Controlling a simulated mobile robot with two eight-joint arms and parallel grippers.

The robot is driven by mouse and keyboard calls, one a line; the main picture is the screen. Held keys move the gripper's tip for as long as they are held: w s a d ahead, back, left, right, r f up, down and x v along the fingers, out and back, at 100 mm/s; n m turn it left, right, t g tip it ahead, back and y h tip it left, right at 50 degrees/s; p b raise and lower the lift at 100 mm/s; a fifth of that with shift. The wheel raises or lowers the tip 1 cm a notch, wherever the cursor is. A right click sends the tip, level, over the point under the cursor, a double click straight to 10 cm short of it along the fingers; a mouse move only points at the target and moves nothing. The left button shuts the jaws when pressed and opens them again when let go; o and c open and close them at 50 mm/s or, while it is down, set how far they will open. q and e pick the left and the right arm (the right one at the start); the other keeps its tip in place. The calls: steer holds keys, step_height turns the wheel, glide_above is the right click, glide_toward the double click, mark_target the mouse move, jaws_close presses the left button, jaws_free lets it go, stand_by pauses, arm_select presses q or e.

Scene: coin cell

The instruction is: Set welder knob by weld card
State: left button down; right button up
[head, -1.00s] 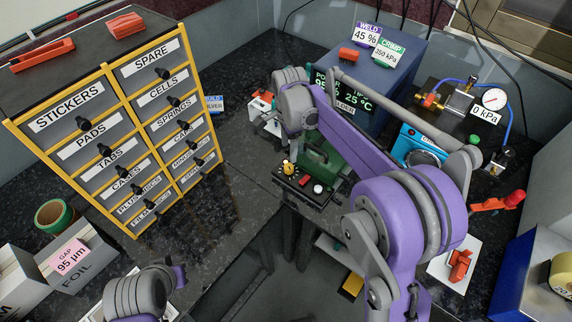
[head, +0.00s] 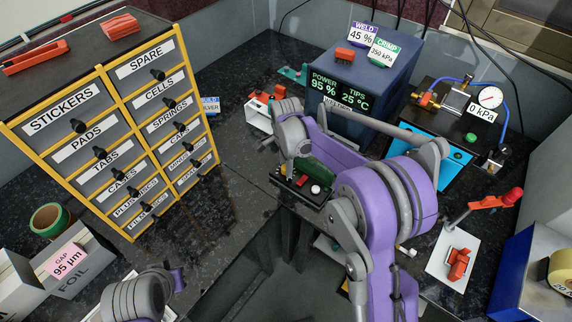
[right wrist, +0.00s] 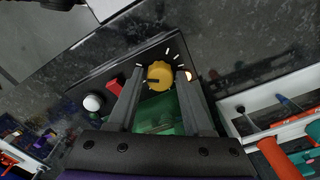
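The weld card (head: 362,34) stands on the blue-grey welder (head: 368,75) and reads "WELD 45 %". The welder's display (head: 339,91) reads "POWER 95 %" and "TIPS 25 °C". The yellow knob (right wrist: 160,75) sits on a black panel (head: 301,190) with white tick marks around it. In the head view my right arm hides the knob. My right gripper (right wrist: 160,71) is open, its fingers on either side of the knob with small gaps visible. My left arm shows at the bottom left in the head view, but its gripper fingers do not show.
A red button (right wrist: 114,86) and a white button (right wrist: 92,102) sit beside the knob. A green block (right wrist: 158,112) lies below it in the wrist view. A drawer cabinet (head: 110,125) stands left; a pressure gauge (head: 490,97) and red-handled tool (head: 495,200) are right.

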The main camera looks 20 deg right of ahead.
jaws_close()
steer(key=shift+n, duration=0.3)
